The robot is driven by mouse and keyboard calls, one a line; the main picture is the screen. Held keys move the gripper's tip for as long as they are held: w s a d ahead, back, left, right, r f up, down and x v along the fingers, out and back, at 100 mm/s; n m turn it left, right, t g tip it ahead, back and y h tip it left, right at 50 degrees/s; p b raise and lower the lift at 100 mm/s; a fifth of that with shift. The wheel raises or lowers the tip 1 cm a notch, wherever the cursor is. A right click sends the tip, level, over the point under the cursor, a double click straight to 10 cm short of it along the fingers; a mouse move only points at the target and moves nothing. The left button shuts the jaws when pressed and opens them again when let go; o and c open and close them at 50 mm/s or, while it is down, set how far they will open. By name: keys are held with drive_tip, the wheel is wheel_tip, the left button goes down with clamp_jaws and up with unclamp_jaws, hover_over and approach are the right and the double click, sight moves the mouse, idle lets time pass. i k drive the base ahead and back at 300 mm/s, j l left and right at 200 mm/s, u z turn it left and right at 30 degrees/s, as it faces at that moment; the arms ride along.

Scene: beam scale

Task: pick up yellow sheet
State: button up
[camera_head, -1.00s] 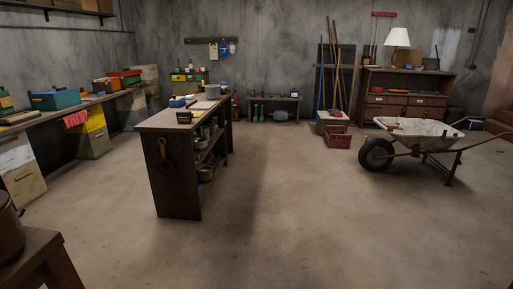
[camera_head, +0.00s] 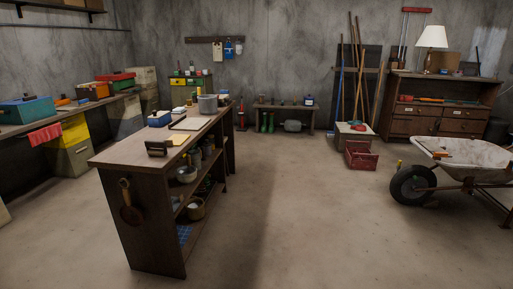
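A small flat yellow sheet (camera_head: 177,140) lies on top of the dark wooden workbench (camera_head: 120,157) in the middle of the room, just behind a small dark holder (camera_head: 156,149). It is small in this view, so its exact outline is hard to tell. My gripper does not show in the camera view.
A blue box (camera_head: 159,119), a grey pot (camera_head: 208,103) and a pale board (camera_head: 190,124) also stand or lie on the workbench. A wheelbarrow (camera_head: 455,155) and a red crate (camera_head: 360,156) are to the right. The floor (camera_head: 300,220) between is clear.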

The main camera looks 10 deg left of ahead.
sight(176, 139)
drive_tip(key=i, duration=1.85)
drive_tip(key=i+u, duration=0.35)
drive_tip(key=i, duration=0.2)
drive_tip(key=i+l+u, duration=0.15)
drive_tip(key=i+u, duration=0.2)
drive_tip(key=i, duration=0.2)
drive_tip(key=i+l+u, duration=0.25)
drive_tip(key=i+u, duration=0.15)
drive_tip(key=i+j, duration=0.2)
drive_tip(key=i, duration=0.2)
drive_tip(key=u, duration=0.05)
